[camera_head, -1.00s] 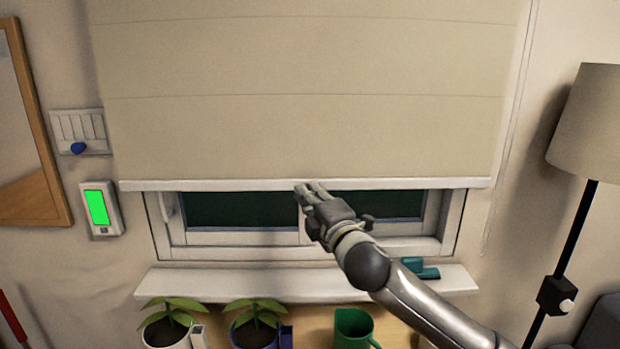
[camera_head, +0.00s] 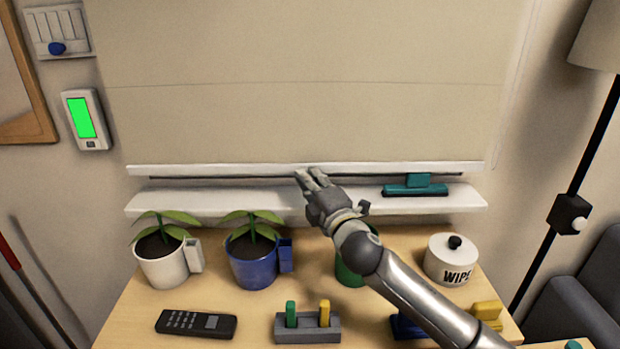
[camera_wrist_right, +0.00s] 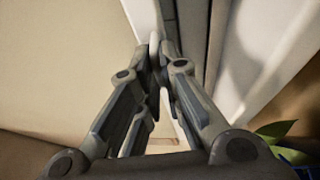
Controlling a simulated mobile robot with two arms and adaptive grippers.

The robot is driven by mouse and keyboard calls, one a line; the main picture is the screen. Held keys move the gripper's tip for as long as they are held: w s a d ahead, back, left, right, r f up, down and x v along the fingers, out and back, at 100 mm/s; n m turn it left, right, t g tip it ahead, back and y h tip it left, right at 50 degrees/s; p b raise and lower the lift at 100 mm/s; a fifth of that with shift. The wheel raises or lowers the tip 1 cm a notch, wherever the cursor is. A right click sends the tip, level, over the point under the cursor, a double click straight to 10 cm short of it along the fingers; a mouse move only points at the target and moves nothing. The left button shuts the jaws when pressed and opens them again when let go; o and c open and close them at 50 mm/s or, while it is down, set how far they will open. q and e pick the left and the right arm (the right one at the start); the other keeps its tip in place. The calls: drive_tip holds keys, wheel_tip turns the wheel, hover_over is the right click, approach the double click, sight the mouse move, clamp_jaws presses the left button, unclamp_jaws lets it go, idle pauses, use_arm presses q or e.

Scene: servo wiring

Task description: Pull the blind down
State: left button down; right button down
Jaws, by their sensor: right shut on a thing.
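The beige blind (camera_head: 300,110) hangs over nearly the whole window in the head view. Its white bottom bar (camera_head: 220,169) is just above the window sill (camera_head: 220,203), with a thin dark gap between them. My right gripper (camera_head: 312,178) is at the middle of the bar, its fingers shut on the bar's lower edge. In the right wrist view the fingers (camera_wrist_right: 158,50) close around the pale bar, with the blind's cloth (camera_wrist_right: 60,70) to the left. My left gripper is not in view.
A teal squeegee-like tool (camera_head: 415,190) lies on the sill's right. Below, the wooden table (camera_head: 210,290) holds a white potted plant (camera_head: 165,265), a blue one (camera_head: 255,265), a remote (camera_head: 196,323) and a wipes tub (camera_head: 452,262). A floor lamp (camera_head: 570,200) stands right.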

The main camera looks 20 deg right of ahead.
drive_tip(key=shift+f, duration=0.4)
drive_tip(key=c, duration=1.6)
unclamp_jaws()
drive_tip(key=shift+r, duration=0.15)
drive_tip(key=s, duration=0.4)
drive_tip(key=s+d+f, duration=0.1)
drive_tip(key=s, duration=0.6)
drive_tip(key=shift+s+d+f, duration=0.25)
drive_tip(key=shift+s+f, duration=0.05)
drive_tip(key=shift+s, duration=0.1)
